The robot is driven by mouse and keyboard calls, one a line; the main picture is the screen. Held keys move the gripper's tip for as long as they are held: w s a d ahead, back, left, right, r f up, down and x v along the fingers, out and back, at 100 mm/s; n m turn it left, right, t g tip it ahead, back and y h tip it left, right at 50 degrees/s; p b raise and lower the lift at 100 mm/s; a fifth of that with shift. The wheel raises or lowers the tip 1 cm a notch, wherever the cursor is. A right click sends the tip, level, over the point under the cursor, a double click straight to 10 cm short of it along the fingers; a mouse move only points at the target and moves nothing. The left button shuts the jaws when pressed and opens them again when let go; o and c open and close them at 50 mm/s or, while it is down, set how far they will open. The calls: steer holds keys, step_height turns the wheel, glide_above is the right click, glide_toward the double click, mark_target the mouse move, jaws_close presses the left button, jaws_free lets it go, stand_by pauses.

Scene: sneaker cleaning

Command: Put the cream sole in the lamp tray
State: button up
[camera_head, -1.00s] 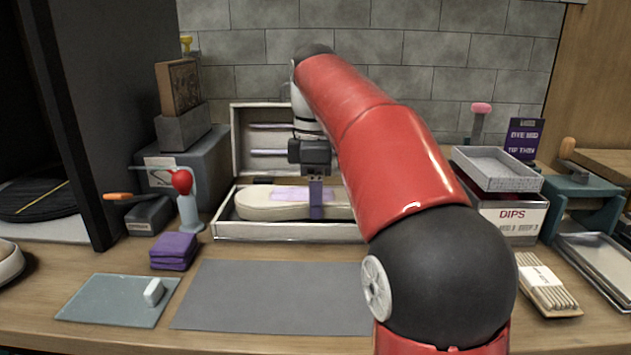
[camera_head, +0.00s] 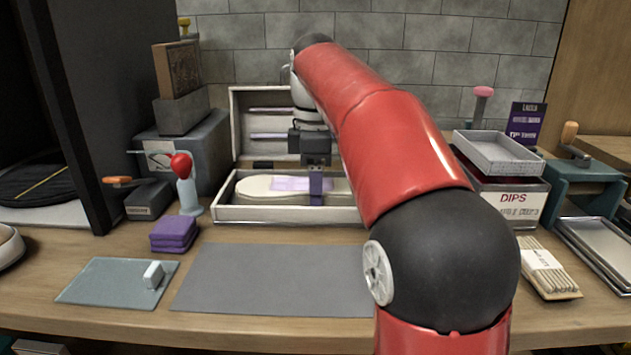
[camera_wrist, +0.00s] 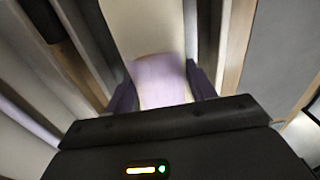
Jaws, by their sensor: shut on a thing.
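The cream sole (camera_head: 258,188) lies lengthwise in the lamp tray (camera_head: 290,214), the open pale box with lamp bars in its raised lid. A lilac band (camera_head: 290,184) covers the sole's middle. My gripper (camera_head: 316,192) points down over the tray, its purple fingers at the band. In the wrist view the fingers (camera_wrist: 162,85) stand on both sides of the lilac band (camera_wrist: 160,82), shut on the sole (camera_wrist: 150,28). The sole sits low between the tray walls; I cannot tell whether it touches the floor. My arm hides the tray's right end.
A grey mat (camera_head: 270,280) lies bare in front of the tray. A purple cloth stack (camera_head: 173,234) and a red-topped stand (camera_head: 188,185) are to its left. A DIPS box (camera_head: 515,203) with a grey tray (camera_head: 497,153) on top stands to the right.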

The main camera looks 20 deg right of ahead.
steer(key=shift+f, duration=0.15)
steer(key=o, duration=1.2)
